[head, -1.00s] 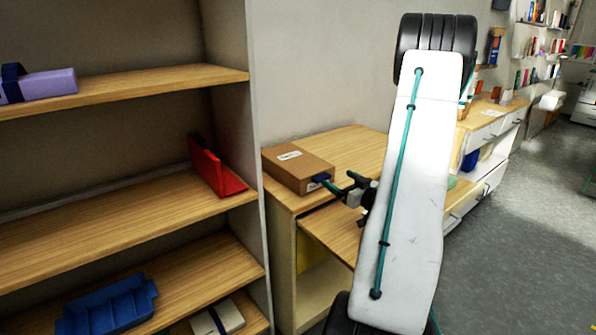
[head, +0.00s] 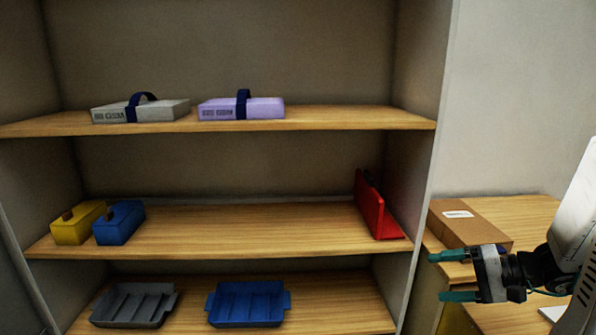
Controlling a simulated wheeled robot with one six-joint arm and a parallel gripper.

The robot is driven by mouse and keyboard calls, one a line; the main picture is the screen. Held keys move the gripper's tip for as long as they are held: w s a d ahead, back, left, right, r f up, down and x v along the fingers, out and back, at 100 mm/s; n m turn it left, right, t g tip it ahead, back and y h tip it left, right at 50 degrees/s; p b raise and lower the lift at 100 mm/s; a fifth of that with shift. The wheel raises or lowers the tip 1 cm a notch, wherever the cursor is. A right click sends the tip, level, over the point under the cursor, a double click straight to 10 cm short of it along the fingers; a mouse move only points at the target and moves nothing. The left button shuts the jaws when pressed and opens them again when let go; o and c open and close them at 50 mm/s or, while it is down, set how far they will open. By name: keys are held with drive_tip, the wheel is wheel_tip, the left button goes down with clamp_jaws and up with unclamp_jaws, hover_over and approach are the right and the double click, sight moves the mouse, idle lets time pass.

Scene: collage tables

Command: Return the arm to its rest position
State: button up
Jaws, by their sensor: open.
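My gripper (head: 449,276) is at the lower right of the head view, with its two teal fingers spread apart and pointing left. Nothing is between the fingers. My white arm enters from the right edge, partly cut off by the frame. The gripper shows in front of the wooden desk and just to the right of the shelf unit's side wall. The upper finger overlaps the front of a brown cardboard box (head: 476,222) in the picture; I cannot tell whether they touch.
A shelf unit (head: 300,124) fills the left and middle. It holds grey and purple cases (head: 262,109), yellow and blue boxes (head: 119,222), a red upright object (head: 371,206), and grey and blue trays (head: 248,303). The desk (head: 530,208) stands at right.

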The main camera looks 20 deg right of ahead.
drive_tip(key=s+a+r+n+g+h, duration=0.3)
drive_tip(key=s+a+r+n+h, duration=0.1)
drive_tip(key=a, duration=0.5)
drive_tip(key=s+a+r+n+g+h, duration=0.3)
drive_tip(key=s+a+r+h, duration=0.3)
drive_tip(key=s+a, duration=0.3)
drive_tip(key=shift+s+r+n+g, duration=0.4)
drive_tip(key=shift+s+r+g, duration=0.2)
drive_tip(key=shift+r, duration=0.3)
drive_tip(key=shift+a, duration=0.1)
